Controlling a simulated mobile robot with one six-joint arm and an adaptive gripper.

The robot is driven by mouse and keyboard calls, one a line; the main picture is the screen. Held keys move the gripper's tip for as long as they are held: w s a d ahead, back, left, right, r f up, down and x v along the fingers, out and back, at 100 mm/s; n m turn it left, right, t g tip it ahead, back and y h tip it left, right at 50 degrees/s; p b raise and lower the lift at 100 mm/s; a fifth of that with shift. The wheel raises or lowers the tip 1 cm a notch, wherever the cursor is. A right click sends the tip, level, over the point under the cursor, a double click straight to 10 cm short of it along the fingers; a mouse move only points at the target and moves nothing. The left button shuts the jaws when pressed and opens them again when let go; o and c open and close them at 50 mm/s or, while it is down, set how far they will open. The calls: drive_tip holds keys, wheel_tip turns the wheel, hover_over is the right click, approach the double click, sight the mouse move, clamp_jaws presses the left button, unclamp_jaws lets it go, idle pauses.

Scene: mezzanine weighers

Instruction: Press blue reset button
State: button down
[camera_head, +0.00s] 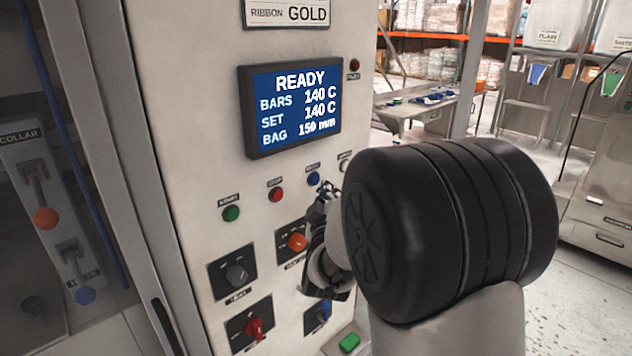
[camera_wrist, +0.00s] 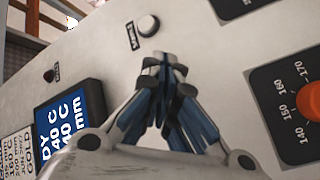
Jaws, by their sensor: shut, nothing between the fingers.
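The blue button (camera_head: 313,178) sits on the pale control panel, right of a red button and below the screen, under a small label too small to read. My gripper (camera_head: 328,192) is shut and empty, with its fingertips close by the blue button, just below and right of it in the head view. I cannot tell whether they touch it. In the wrist view the closed fingertips (camera_wrist: 165,64) point at the panel, and the blue button is not visible, perhaps hidden behind the fingers.
The screen (camera_head: 293,107) reads READY. A green button (camera_head: 231,213), a red button (camera_head: 276,195) and a white button (camera_wrist: 148,26) are nearby. An orange knob (camera_head: 297,242), a grey knob (camera_head: 236,273) and a red knob (camera_head: 254,328) sit lower.

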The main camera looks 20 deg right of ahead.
drive_tip(key=s, duration=0.1)
drive_tip(key=s+d+b, duration=0.1)
drive_tip(key=s, duration=0.2)
drive_tip(key=shift+s+d+b, duration=0.35)
drive_tip(key=shift+b, duration=0.05)
idle(0.7)
drive_tip(key=s+a+f+m+g+y, duration=0.25)
drive_tip(key=s+a+g+y, duration=0.25)
drive_tip(key=s+a+y, duration=0.5)
drive_tip(key=s+a+f+g, duration=0.2)
drive_tip(key=s, duration=0.5)
drive_tip(key=s+a+f+m+g+h, duration=0.1)
drive_tip(key=s+a+f+g, duration=0.1)
drive_tip(key=s, duration=0.5)
drive_tip(key=s+a+f+m+g, duration=0.1)
drive_tip(key=s+a+f+g, duration=0.1)
drive_tip(key=s, duration=0.6)
drive_tip(key=shift+a+f+g+h, duration=0.25)
drive_tip(key=shift+a+g+h, duration=0.15)
drive_tip(key=shift+a+g, duration=0.2)
